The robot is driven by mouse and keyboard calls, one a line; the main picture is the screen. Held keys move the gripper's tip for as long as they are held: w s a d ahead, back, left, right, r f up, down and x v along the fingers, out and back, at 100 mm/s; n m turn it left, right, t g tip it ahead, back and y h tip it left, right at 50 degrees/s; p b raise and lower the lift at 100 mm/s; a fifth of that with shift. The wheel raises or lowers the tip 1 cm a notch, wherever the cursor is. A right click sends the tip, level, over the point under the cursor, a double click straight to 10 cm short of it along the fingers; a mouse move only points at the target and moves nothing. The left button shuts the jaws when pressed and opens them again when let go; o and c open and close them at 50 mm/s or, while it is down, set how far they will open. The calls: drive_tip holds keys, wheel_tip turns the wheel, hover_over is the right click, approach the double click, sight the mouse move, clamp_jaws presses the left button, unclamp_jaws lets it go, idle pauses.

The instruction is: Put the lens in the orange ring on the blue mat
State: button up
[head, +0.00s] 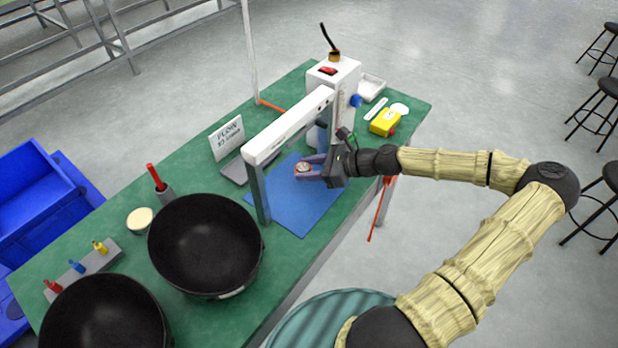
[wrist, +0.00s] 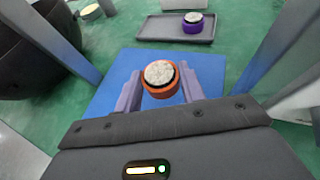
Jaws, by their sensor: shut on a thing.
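The lens in the orange ring (wrist: 160,80) has a pale speckled top and sits between the two purple-grey fingers of my gripper (wrist: 159,88) in the wrist view. My gripper (head: 308,169) is shut on it. In the head view the lens (head: 302,168) shows small at the fingertips, over the blue mat (head: 302,212). The mat (wrist: 112,72) also lies behind and below the lens in the wrist view. I cannot tell whether the ring touches the mat or hangs just above it.
A white gantry (head: 285,134) straddles the mat, with posts close to my gripper. A grey tray (wrist: 152,29) beyond the mat holds a lens in a purple ring (wrist: 193,23). Black bowls (head: 205,245) stand left. A yellow box (head: 384,122) is at the far right.

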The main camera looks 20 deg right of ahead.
sight(309, 184)
drive_tip(key=shift+f, duration=1.85)
drive_tip(key=o, duration=1)
drive_tip(key=shift+f, duration=0.1)
drive_tip(key=shift+c, duration=0.2)
drive_tip(key=shift+s+d+r, duration=0.25)
drive_tip(key=shift+d+r, duration=0.05)
drive_tip(key=shift+d, duration=0.15)
drive_tip(key=v, duration=1.1)
